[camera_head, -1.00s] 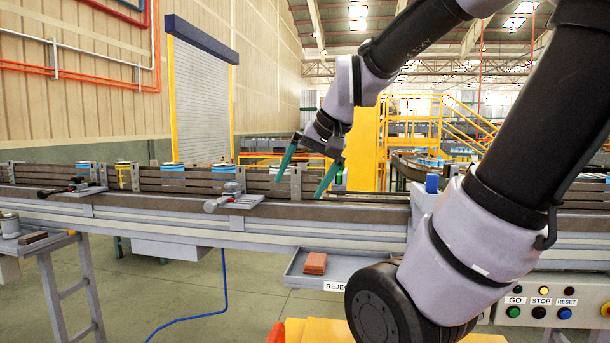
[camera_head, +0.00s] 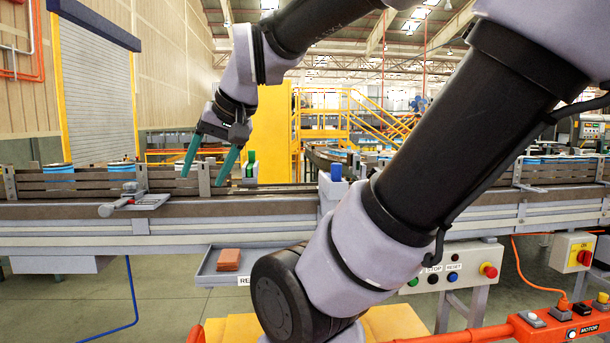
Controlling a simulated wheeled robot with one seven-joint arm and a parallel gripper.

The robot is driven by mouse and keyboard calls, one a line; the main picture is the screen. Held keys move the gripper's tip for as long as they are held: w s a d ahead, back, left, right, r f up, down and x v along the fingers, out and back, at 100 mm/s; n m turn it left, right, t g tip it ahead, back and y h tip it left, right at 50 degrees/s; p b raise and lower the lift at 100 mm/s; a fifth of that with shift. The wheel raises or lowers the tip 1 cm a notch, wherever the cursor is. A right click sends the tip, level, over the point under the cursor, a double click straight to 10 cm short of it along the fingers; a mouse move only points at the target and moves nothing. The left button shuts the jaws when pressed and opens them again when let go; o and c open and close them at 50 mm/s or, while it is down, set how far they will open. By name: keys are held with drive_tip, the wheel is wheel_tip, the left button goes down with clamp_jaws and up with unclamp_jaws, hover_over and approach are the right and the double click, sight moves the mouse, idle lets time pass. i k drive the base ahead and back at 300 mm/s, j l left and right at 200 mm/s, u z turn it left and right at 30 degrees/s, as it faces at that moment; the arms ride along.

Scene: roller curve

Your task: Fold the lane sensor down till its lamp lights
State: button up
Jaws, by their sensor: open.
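My gripper (camera_head: 205,172) has two teal fingers, spread apart and pointing down, with nothing between them. It hangs in front of or over the conveyor's side rail (camera_head: 85,182), left of centre. Just right of it a small green and white block (camera_head: 250,170) stands at the rail. A blue block (camera_head: 336,172) sits on a grey mount further right. A grey bracket with a rod and a red part (camera_head: 130,200) sticks out from the rail on the left. I cannot tell which of these is the lane sensor, and I see no lit lamp on them.
A grey tray (camera_head: 207,279) with a brown block (camera_head: 228,260) hangs below the conveyor. A button panel (camera_head: 470,268) is on the right, partly behind my arm. An orange rail with a motor switch box (camera_head: 560,325) is at lower right. Yellow stairs (camera_head: 375,115) stand behind.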

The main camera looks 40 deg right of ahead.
sight(353, 158)
drive_tip(key=z, duration=1.6)
drive_tip(key=j+z, duration=0.15)
drive_tip(key=j, duration=0.2)
drive_tip(key=k, duration=0.05)
